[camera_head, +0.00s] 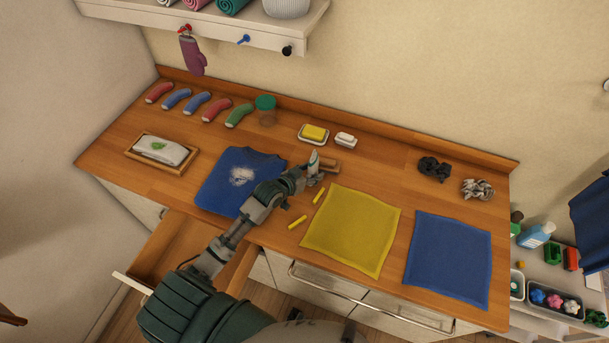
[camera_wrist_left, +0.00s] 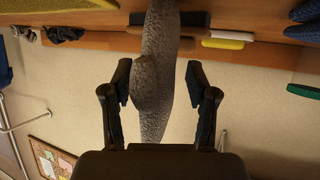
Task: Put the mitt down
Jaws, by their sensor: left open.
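A grey, fuzzy, mitt-like thing (camera_wrist_left: 155,75) stands lengthwise between the fingers of my left gripper (camera_wrist_left: 160,84) in the left wrist view. The fingers are apart, with a gap showing on each side of it. In the head view the left gripper (camera_head: 309,180) is low over the counter, right of the blue shirt, and the pale grey mitt (camera_head: 314,161) shows upright at its tip. A wooden block (camera_head: 331,166) is beside it; whether they touch is unclear. A purple mitt (camera_head: 193,56) hangs from a red hook under the shelf. My right gripper is not in view.
The blue shirt (camera_head: 226,174) bears a white fluffy patch. Yellow (camera_head: 350,232) and blue (camera_head: 448,258) cloths lie to the right, with yellow sticks (camera_head: 298,222) nearby. Soap dishes (camera_head: 313,137) are behind. A drawer (camera_head: 175,250) stands open below. Counter is clear around (camera_head: 390,180).

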